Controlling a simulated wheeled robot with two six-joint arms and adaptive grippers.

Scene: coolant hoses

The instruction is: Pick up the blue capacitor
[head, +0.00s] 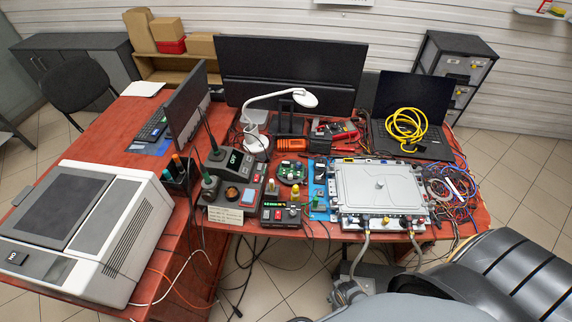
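I cannot make out a blue capacitor for certain. A blue circuit board (319,186) with small parts on it lies on the red table, against the left side of a silver lidded box (378,187). Its small parts are too tiny to tell apart. A round green board (292,171) with several components lies to its left. Neither of my gripper fingertips shows in the head view. Large dark grey curved parts, likely mine, fill the bottom right corner.
Two grey hoses (363,252) hang from the box's front. A white lamp (282,97), soldering gear (229,163), a multimeter-like device (285,212), tangled wires (450,187) and a laptop with yellow cable (406,128) crowd the table (102,136). A large printer-like machine (88,231) stands left.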

